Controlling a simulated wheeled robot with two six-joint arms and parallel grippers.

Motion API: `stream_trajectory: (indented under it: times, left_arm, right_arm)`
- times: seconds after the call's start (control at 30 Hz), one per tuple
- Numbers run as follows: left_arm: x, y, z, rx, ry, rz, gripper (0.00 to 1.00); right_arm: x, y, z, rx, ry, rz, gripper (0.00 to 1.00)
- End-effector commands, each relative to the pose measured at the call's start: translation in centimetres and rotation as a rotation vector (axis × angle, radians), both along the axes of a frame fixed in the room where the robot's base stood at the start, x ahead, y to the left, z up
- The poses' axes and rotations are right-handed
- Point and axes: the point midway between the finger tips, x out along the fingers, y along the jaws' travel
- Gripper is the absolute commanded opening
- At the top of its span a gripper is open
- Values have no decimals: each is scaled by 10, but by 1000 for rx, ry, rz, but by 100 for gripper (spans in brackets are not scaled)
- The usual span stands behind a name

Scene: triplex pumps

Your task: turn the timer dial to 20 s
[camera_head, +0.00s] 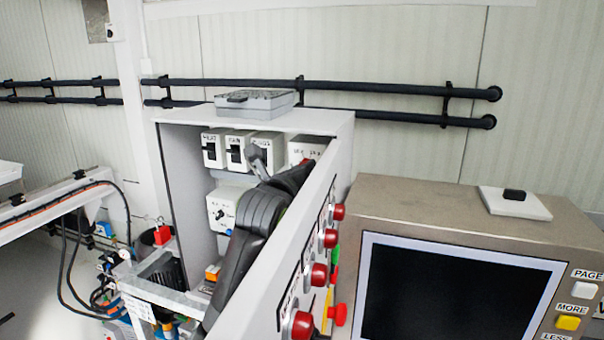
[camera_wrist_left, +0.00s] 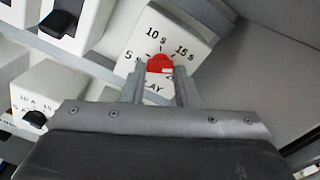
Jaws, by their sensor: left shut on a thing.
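The timer is a white box (camera_wrist_left: 190,30) marked 5 s, 10 s and 15 s around a red dial (camera_wrist_left: 160,63). In the left wrist view my left gripper (camera_wrist_left: 160,76) has its two fingers on either side of the dial, shut on it. The lower part of the face and the 20 mark are mostly hidden by the fingers. I cannot tell exactly where the dial points. In the head view the timer (camera_head: 303,147) is at the right in the grey cabinet, partly hidden by the cabinet's front panel and my left arm. My right gripper is not in view.
White breakers with black switches (camera_head: 238,150) are left of the timer. A white box with a black knob (camera_head: 222,207) is below them. The cabinet's front panel (camera_head: 290,255) with red buttons stands close to my arm. A screen console (camera_head: 450,290) is at the right.

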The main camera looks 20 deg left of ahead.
Motion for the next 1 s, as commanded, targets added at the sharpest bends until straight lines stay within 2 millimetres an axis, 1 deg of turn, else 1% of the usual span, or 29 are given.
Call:
stream_trajectory:
  times: [0.03, 0.2, 0.5, 0.7, 1.0]
  left_arm:
    - [0, 1, -4, 41, 6, 1, 4]
    - [0, 1, -5, 185, 2, 1, 4]
    - [0, 1, -4, 369, -4, -1, 4]
    - [1, 2, -4, 431, -6, -2, 4]
    - [1, 2, -4, 456, -6, -2, 4]
  right_arm:
    - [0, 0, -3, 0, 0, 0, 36]
    - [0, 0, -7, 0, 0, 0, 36]
    - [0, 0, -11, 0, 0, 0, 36]
    - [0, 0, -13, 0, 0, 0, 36]
    - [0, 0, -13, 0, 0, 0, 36]
